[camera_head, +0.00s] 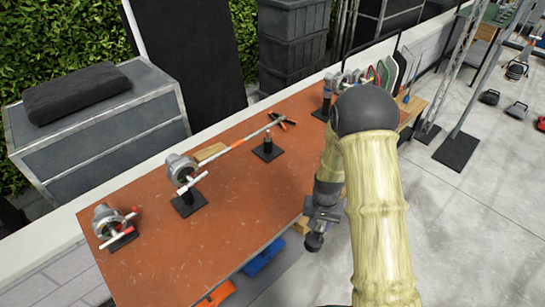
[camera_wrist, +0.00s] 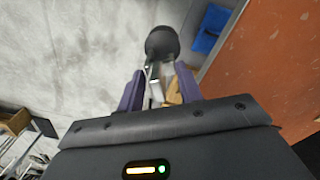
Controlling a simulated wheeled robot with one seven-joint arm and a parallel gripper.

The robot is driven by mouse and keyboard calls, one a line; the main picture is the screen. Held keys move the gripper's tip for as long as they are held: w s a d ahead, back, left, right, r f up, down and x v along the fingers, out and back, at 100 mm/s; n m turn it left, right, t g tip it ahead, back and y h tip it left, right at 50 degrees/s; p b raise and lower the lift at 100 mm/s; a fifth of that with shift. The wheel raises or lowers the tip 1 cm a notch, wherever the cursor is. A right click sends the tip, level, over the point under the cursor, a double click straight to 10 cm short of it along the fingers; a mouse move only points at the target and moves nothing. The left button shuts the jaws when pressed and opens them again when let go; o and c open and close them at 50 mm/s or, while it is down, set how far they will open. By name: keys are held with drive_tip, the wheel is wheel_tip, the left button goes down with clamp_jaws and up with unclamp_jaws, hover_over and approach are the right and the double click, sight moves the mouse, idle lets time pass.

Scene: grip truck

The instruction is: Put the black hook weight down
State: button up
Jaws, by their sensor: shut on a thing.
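The black hook weight (camera_wrist: 162,42) shows in the wrist view as a dark rounded body just past my fingertips, with a pale metal hook running back between them. My gripper (camera_wrist: 157,82) has its two purple fingers shut on that hook. In the head view, my gripper (camera_head: 322,214) points down beside the near right edge of the orange-brown table (camera_head: 235,225), and the black weight (camera_head: 314,242) hangs below it. The weight is off the tabletop, over the grey floor side. My fingers hide part of the hook.
The table's front half is clear. Clamps on black stands (camera_head: 187,203) and (camera_head: 122,240) stand at the left, one holding a long rod (camera_head: 232,147). A small black stand (camera_head: 268,152) is mid-table. Blue (camera_head: 265,257) and orange bins (camera_head: 217,294) sit below the edge.

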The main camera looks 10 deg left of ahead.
drive_tip(key=d+f+n, duration=0.2)
drive_tip(key=d+f, duration=0.3)
drive_tip(key=d, duration=0.1)
drive_tip(key=shift+w+d+f, duration=0.15)
drive_tip(key=shift+w+f, duration=0.1)
drive_tip(key=shift+w, duration=0.05)
